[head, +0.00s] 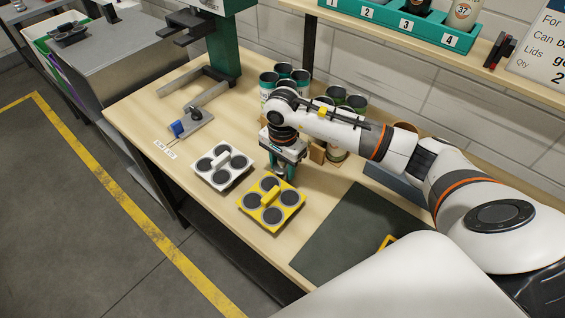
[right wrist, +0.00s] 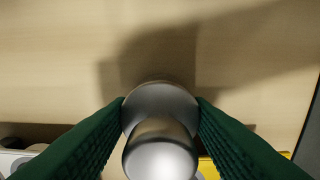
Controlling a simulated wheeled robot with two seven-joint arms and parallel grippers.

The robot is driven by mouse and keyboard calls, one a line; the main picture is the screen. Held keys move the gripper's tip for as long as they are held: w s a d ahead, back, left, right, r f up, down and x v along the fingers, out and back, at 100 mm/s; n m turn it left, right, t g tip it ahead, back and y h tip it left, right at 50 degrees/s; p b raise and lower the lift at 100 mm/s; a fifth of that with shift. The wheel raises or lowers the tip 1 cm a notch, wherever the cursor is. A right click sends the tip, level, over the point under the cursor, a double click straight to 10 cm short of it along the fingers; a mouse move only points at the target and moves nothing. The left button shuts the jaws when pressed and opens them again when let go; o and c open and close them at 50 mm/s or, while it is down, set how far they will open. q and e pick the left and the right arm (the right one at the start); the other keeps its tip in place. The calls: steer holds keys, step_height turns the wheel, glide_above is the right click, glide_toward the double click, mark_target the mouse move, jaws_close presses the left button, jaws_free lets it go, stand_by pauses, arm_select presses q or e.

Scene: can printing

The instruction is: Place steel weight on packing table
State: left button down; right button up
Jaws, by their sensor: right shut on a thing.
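The steel weight (right wrist: 160,140) is a rounded, shiny grey metal piece with a knob. In the right wrist view it sits between the two green fingers of my right gripper (right wrist: 160,112), which are shut on it. In the head view my right gripper (head: 282,170) points down over the wooden table (head: 325,190), just behind the yellow tray. The weight is mostly hidden by the gripper there. I cannot tell whether it touches the table top. My left gripper is not in view.
A white tray (head: 222,180) and a yellow tray (head: 254,213), each with several dark round pads, lie near the front edge. Groups of cans (head: 268,81) stand behind my right gripper. A dark mat (head: 345,235) covers the table's right part. A green press (head: 224,50) stands at the back left.

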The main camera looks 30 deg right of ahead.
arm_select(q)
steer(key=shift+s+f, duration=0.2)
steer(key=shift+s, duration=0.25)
arm_select(e)
steer(key=o, duration=1.4)
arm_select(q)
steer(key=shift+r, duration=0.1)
arm_select(e)
step_height(320, 180, up, 11)
steer(key=b, duration=0.3)
steer(key=shift+r, duration=0.6)
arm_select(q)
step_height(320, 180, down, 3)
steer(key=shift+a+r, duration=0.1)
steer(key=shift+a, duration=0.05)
